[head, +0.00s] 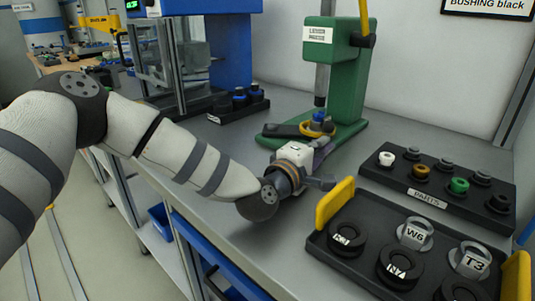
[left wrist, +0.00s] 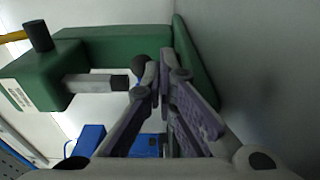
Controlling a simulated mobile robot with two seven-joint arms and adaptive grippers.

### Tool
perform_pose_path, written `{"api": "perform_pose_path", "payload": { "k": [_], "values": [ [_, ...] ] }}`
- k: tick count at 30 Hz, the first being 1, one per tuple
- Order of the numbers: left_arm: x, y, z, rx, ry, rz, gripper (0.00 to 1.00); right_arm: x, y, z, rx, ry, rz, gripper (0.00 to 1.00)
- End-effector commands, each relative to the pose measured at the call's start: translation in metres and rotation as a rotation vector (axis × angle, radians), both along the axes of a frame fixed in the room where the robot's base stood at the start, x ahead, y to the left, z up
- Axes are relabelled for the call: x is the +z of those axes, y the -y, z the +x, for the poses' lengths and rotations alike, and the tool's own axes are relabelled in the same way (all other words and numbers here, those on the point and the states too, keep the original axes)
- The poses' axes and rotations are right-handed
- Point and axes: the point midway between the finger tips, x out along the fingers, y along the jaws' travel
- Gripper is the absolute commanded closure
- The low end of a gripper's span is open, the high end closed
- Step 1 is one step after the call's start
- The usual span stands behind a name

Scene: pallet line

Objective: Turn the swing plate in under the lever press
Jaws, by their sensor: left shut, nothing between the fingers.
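The green lever press (head: 343,65) stands on the bench, its grey ram (head: 321,85) pointing down. At its foot is the dark swing plate (head: 283,130), with a yellow ring (head: 318,129) and a blue-topped part (head: 320,117) at its right end, about below the ram. My left gripper (head: 324,148) is shut and empty, just in front of the ring; contact cannot be told. In the left wrist view the shut fingers (left wrist: 158,72) show beside a dark round knob (left wrist: 139,65), with the press (left wrist: 35,80) and ram (left wrist: 95,83) to the left. The fingers partly hide the plate area.
A black parts rack (head: 390,180) with several parts stands at the right. In front of it is a black tray (head: 320,240) with yellow handles and several labelled rings. A dark block with blue-topped parts (head: 239,98) stands left of the press. Bare bench lies between press and rack.

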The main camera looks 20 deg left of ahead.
Motion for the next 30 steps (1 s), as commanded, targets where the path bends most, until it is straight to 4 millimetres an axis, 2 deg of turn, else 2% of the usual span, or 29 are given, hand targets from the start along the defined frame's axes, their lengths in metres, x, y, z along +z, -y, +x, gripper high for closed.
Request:
{"api": "perform_pose_path", "payload": {
  "k": [11, 14, 21, 24, 30],
  "values": [
    [0.003, 0.000, 0.000, 0.000, 0.001, 0.000, 1.00, 0.000, 0.000, 0.000, 0.001, 0.000, 0.000, 1.00],
    [0.016, 0.000, 0.000, 0.000, 0.003, -0.001, 1.00, 0.000, 0.000, 0.000, 0.000, 0.000, 0.000, 1.00],
    [0.069, 0.000, 0.000, 0.000, 0.005, 0.000, 1.00, 0.000, 0.000, 0.000, 0.000, 0.000, 0.000, 1.00],
    [0.085, 0.000, 0.000, 0.000, 0.003, -0.001, 1.00, 0.000, 0.000, 0.000, 0.000, 0.000, 0.000, 1.00],
    [0.100, 0.000, 0.000, 0.000, 0.001, 0.000, 1.00, 0.000, 0.000, 0.000, 0.000, 0.000, 0.000, 1.00]
  ]
}}
